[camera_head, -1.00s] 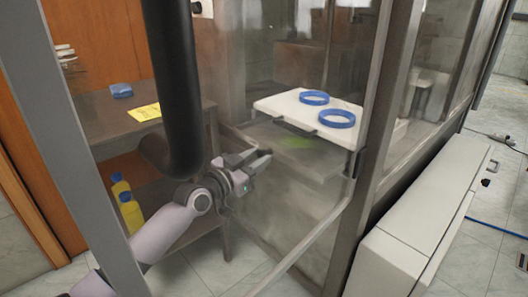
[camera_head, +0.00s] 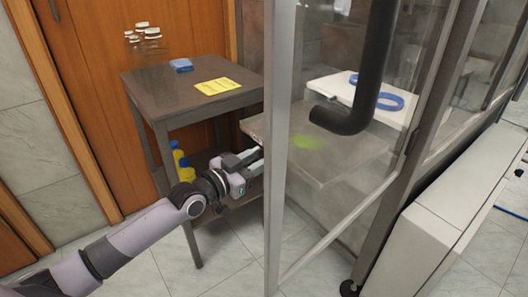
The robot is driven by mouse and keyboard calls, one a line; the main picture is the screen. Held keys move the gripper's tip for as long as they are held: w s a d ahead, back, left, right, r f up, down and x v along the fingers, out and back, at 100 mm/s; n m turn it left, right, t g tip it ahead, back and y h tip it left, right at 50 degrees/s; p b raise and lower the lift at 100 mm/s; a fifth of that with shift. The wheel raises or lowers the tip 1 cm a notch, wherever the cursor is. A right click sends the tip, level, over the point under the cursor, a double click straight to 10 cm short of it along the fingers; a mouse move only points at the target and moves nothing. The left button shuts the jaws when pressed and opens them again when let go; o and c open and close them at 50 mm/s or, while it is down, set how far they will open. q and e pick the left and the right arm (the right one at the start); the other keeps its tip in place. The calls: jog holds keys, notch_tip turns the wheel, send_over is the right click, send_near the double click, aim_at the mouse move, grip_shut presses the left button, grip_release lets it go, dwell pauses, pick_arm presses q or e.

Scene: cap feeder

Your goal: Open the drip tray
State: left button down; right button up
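The drip tray appears to be the flat grey metal tray (camera_head: 340,165) with a green stain, seen mostly through glass at the machine's lower front. Its left end shows past the door edge. My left gripper (camera_head: 257,160) is beside the tray's left front part, just left of the door's edge post. Its fingers look slightly apart, with nothing visible between them. The post partly hides the tips, so I cannot tell whether they touch the tray. My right gripper is not in view.
A brown side table (camera_head: 150,88) holds a blue item and a yellow sheet (camera_head: 217,86). A white cabinet (camera_head: 440,225) stands at right.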

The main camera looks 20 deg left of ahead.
pick_arm(q)
jog(key=shift+v, duration=1)
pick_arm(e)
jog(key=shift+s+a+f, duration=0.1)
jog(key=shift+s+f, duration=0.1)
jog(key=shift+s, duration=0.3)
pick_arm(q)
jog(key=c, duration=0.8)
grip_release()
jog(key=shift+a, duration=0.1)
jog(key=p+v, duration=0.2)
jog(key=v, duration=0.5)
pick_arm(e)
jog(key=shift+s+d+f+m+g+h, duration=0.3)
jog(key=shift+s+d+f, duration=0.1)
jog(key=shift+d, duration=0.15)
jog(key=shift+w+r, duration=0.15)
